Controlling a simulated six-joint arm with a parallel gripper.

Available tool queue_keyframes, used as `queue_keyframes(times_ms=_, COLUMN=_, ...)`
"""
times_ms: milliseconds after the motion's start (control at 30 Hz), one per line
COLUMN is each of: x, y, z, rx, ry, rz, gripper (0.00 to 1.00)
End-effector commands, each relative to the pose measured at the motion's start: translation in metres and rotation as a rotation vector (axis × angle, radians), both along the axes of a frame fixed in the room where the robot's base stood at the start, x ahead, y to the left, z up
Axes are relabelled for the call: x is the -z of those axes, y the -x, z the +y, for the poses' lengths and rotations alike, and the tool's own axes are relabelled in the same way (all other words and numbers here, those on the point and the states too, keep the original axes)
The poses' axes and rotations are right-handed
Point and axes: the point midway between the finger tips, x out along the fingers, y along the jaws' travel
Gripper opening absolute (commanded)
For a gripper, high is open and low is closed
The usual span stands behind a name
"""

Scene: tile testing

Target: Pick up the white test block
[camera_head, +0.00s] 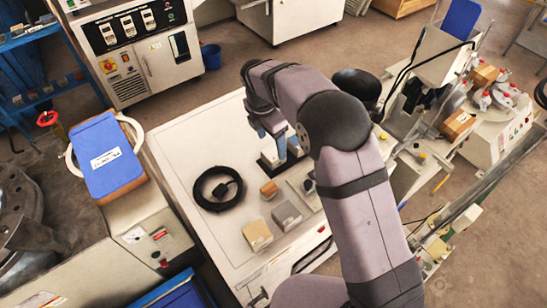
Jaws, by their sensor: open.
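A white block (269,153) stands on the pale tabletop, at a dark base or shadow, right below my gripper. My gripper (281,150) points down at it, with its fingers close to the block. The gripper is open. The arm and fingers partly cover the block, and I cannot tell whether the fingers touch it or are around it.
On the same table (195,150) lie a coiled black cable (203,197), a small brown block (269,189), a grey block (286,216) and a beige block (257,236). A grey plate (307,196) lies near my forearm. The table's left part is clear.

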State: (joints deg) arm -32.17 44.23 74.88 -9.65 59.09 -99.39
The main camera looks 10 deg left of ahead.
Motion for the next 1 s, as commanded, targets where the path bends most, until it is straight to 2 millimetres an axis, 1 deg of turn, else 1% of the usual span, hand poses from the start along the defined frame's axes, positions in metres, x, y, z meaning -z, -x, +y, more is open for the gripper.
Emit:
queue_keyframes(times_ms=167, x=0.003, y=-0.001, z=0.001, rx=-0.013, ry=0.003, rz=0.001, gripper=0.69)
queue_keyframes(times_ms=400, x=0.02, y=-0.003, z=-0.001, rx=-0.011, ry=0.003, rz=0.002, gripper=0.69)
queue_keyframes(times_ms=633, x=0.026, y=-0.004, z=-0.002, rx=-0.01, ry=0.002, rz=0.001, gripper=0.69)
queue_keyframes(times_ms=1000, x=0.067, y=-0.011, z=-0.005, rx=-0.009, ry=0.002, rz=0.001, gripper=0.69)
